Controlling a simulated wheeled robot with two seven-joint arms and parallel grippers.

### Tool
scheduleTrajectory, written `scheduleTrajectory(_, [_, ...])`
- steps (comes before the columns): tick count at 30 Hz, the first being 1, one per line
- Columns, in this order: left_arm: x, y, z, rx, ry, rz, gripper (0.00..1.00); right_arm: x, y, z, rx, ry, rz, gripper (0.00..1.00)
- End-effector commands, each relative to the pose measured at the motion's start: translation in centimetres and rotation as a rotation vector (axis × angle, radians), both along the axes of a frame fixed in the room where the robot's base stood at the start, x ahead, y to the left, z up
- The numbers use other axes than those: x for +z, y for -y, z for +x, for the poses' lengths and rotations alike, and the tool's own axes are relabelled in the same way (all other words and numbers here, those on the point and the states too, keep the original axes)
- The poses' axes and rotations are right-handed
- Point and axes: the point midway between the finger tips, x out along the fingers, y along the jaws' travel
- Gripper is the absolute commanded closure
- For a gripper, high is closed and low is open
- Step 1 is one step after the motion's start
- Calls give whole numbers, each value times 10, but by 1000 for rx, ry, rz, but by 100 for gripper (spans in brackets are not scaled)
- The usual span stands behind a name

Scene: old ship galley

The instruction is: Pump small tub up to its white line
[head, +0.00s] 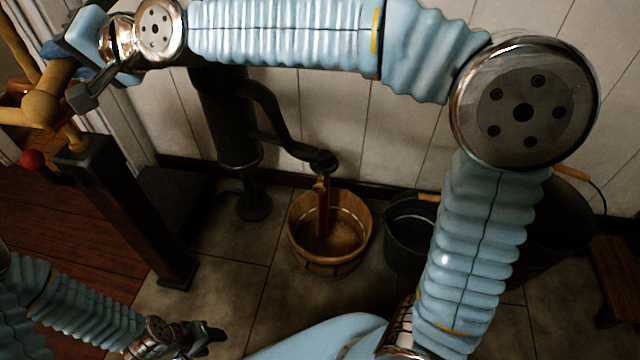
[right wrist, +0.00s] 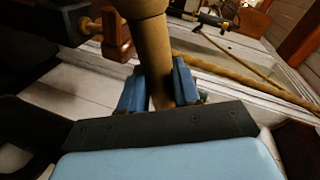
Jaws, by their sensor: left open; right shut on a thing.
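The small wooden tub (head: 331,268) stands on the tiled floor under the dark pump's spout (head: 322,162), in the middle of the head view. A narrow brown upright strip runs from below the spout into the tub; I cannot tell whether it is water or wood. A pale line shows inside the tub's far wall, but the water level is unclear. My right gripper (head: 80,68) is shut around the wooden pump handle (head: 42,106) at upper left; the right wrist view shows the handle (right wrist: 153,50) between its blue fingers. My left gripper (head: 210,336) is open and empty, low at bottom left.
A dark bucket (head: 402,262) stands right of the tub, with a larger dark tub (head: 575,215) behind my right arm. Tiled floor in front of the tub is clear.

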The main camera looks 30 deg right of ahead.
Motion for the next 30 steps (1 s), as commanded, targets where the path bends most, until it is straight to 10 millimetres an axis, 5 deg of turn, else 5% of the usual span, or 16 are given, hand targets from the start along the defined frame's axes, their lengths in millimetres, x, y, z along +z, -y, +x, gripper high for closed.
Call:
scheduleTrajectory(10, [-3, 1, -1, -2, -1, -1, 49, 0, -3, -2, 5, -3, 9, 100])
scheduleTrajectory(18, [-59, -6, 2, 11, 0, 6, 49, -73, 1, 2, 6, 160, -124, 100])
scheduleTrajectory(20, [-47, -5, 2, 10, 0, 6, 49, -59, 2, 3, 4, 163, -123, 100])
scheduleTrajectory(30, [-46, -6, 2, 10, 1, 6, 49, -57, 3, 4, 0, 161, -117, 100])
